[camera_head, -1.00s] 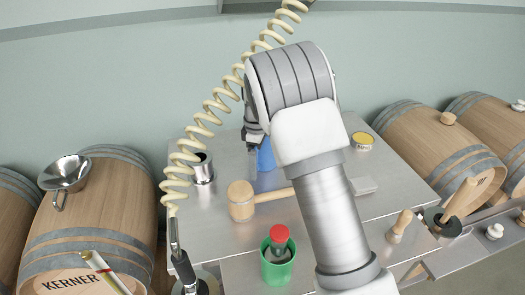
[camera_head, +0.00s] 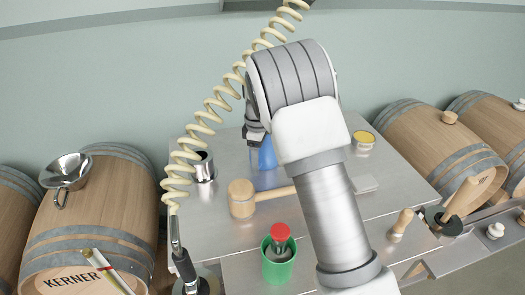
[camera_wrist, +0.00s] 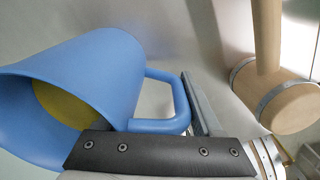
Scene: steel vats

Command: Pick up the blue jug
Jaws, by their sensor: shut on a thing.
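The blue jug (camera_head: 267,154) is partly hidden behind my arm in the head view, over the back of the steel table. In the wrist view the jug (camera_wrist: 100,70) fills the left side, its wide mouth facing left and something yellow inside. Its handle loop sticks out to the right. My gripper (camera_head: 256,134) is at the top of the jug in the head view. In the wrist view my gripper (camera_wrist: 165,118) has its fingers on either side of the handle and is shut on it. Whether the jug's base touches the table is hidden.
A wooden mallet (camera_head: 243,199) lies just in front of the jug. A steel cup (camera_head: 203,168) stands to the left, beside a coiled hose (camera_head: 213,103). A green cup (camera_head: 279,266) with a red-topped item is nearer. A yellow-topped tin (camera_head: 363,140) stands right. Barrels (camera_head: 95,215) flank the table.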

